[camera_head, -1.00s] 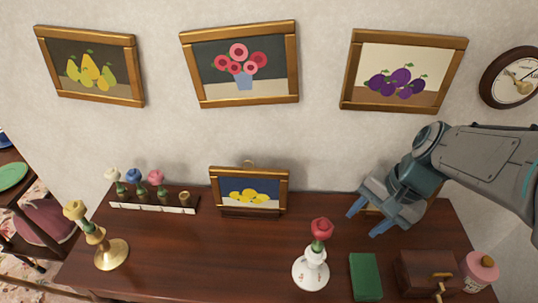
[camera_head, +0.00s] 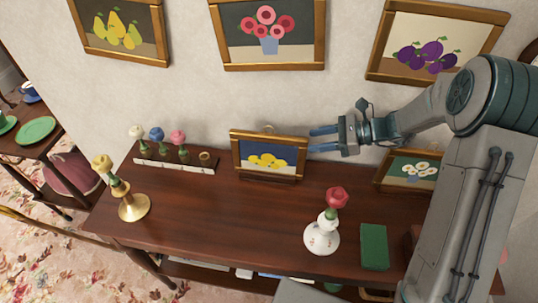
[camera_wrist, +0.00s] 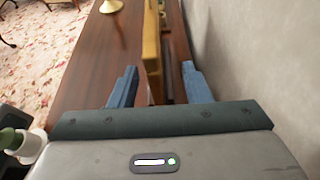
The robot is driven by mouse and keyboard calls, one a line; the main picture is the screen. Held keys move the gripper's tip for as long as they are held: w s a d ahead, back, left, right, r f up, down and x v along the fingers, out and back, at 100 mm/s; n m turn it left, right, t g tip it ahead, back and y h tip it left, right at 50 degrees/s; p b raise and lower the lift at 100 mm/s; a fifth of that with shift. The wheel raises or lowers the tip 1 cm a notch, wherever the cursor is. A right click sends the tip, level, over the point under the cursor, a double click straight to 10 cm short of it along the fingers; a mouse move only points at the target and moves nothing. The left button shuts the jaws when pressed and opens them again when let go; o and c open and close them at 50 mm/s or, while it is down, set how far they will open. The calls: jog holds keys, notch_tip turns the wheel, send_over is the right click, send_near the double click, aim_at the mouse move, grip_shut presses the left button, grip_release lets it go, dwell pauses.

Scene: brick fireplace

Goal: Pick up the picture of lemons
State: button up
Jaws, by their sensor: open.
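The picture of lemons (camera_head: 268,157) is a small framed picture with yellow lemons on dark blue. It stands upright on a little stand on the wooden sideboard, near the wall. My gripper (camera_head: 311,139) is open and empty, its blue fingertips close to the right edge of the frame. In the wrist view the gripper (camera_wrist: 159,66) has the picture's gold frame (camera_wrist: 151,45) edge-on, lined up between its two fingers. I cannot tell whether the fingertips overlap the frame in depth.
On the sideboard (camera_head: 220,215) stand a flower rack (camera_head: 175,163), a brass candlestick (camera_head: 133,207), a white vase with a red rose (camera_head: 321,238), a green book (camera_head: 374,246) and a white-flower picture (camera_head: 413,170). Three pictures hang on the wall above.

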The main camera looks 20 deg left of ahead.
aim_at(296, 147)
jog(key=x, duration=0.2)
jog(key=p+x, duration=0.1)
jog(key=x, duration=0.1)
jog(key=s+x, duration=0.1)
jog(key=x, duration=0.1)
jog(key=shift+a+f+p, duration=0.2)
jog(key=shift+f+p, duration=0.15)
jog(key=shift+p, duration=0.05)
grip_shut()
